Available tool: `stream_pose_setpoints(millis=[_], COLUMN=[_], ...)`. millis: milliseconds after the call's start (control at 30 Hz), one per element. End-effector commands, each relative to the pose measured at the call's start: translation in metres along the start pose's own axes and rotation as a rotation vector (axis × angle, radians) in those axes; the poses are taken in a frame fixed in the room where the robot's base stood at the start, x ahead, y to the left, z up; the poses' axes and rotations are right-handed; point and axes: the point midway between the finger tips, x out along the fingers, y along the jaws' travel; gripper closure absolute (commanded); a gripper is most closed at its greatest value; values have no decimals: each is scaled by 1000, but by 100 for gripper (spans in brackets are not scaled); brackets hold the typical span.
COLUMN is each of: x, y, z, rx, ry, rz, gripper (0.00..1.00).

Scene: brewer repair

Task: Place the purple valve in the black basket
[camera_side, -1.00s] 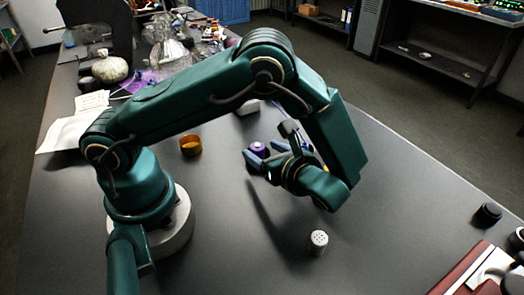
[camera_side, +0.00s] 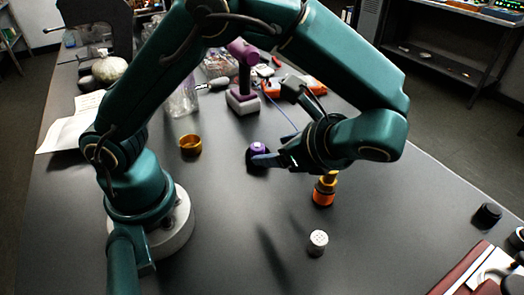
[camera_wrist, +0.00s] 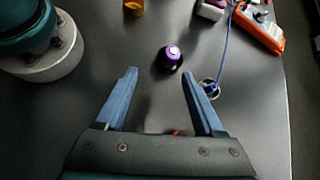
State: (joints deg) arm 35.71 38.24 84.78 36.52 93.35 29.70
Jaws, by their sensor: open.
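My gripper (camera_wrist: 159,73) is open and empty, with both blue fingers spread. In the side view my gripper (camera_side: 255,160) is above and partly in front of the basket.
An orange-and-black bottle (camera_side: 325,190) and a white perforated shaker (camera_side: 318,240) stand nearby. An amber cup (camera_side: 190,145) is left. A purple-handled tool (camera_side: 243,75) on a white base and an orange meter (camera_wrist: 258,30) with a blue cable are behind.

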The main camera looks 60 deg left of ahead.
Motion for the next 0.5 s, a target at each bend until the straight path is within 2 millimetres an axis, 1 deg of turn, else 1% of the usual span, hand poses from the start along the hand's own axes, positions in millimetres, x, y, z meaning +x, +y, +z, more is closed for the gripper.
stream_pose_setpoints(millis=[33,200,400,500], x=[-1,-4,-11,-15], y=[2,16,35,44], z=[12,35,54,60], rx=[-76,-324,-648,-819], ry=[71,289,532,648], rz=[32,130,233,278], gripper=[30,30,30,30])
